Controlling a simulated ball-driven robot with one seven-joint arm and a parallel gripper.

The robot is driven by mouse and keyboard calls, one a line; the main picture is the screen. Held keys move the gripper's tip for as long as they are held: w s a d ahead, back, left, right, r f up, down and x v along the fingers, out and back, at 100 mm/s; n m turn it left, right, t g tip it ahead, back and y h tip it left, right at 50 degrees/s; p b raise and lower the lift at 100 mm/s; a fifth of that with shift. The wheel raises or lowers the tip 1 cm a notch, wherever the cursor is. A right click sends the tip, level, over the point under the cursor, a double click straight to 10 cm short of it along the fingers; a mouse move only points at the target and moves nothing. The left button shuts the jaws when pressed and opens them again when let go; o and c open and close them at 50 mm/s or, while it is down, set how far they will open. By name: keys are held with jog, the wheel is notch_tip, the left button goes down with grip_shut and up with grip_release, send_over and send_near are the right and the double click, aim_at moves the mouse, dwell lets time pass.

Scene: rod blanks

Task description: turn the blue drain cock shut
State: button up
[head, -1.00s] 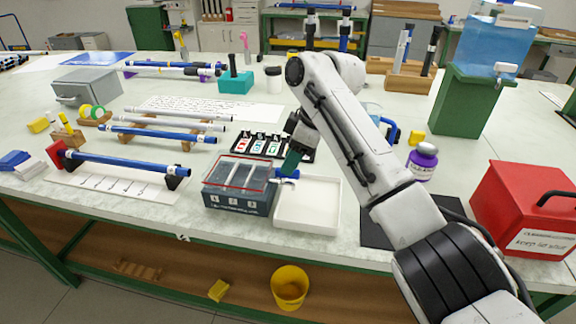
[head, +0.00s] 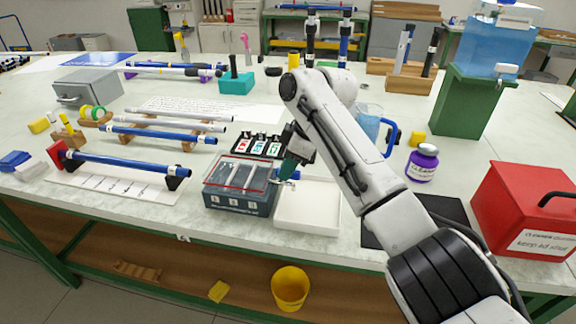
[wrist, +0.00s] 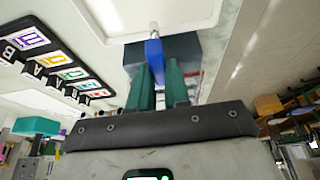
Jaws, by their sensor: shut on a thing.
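The fingers are shut on the lever. The exact angle of the cock is hard to tell in the head view.
The white tray (head: 309,221) stands against the box's right side. A rack of lettered cards (head: 262,146) lies behind the box. A purple-labelled bottle (head: 422,162), a blue-handled jug (head: 371,122) and a red case (head: 528,205) stand to the right. Rods lie on stands at left.

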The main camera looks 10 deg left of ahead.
jog(key=shift+r+m+p, duration=0.15)
jog(key=shift+m+p, duration=0.15)
jog(key=shift+p, duration=0.4)
grip_shut()
jog(key=shift+s+r+m+t+p, duration=0.15)
jog(key=shift+m+t+p, duration=0.25)
jog(key=shift+p, duration=0.55)
jog(key=m+p, duration=0.2)
jog(key=p, duration=0.1)
jog(key=shift+s+a+m+t+p, duration=0.1)
jog(key=shift+m+t+p, duration=0.2)
jog(key=shift+m+t, duration=0.1)
jog(key=shift+s+a+f+m+t+h+p, duration=0.15)
jog(key=shift+m+t+h+p, duration=0.5)
jog(key=shift+m, duration=1.6)
jog(key=shift+a+m+t+h+p, duration=0.25)
jog(key=shift+m+h+p, duration=0.8)
jog(key=shift+m, duration=1.25)
jog(key=shift+s+a+f+m+t+h+p, duration=0.15)
jog(key=shift+m+t+h+p, duration=0.35)
jog(key=shift+m+p, duration=1.2)
jog(key=shift+r+m+b, duration=0.1)
jog(key=shift+m+b, duration=0.5)
jog(key=shift+m, duration=0.15)
jog(key=o, duration=0.8)
grip_release()
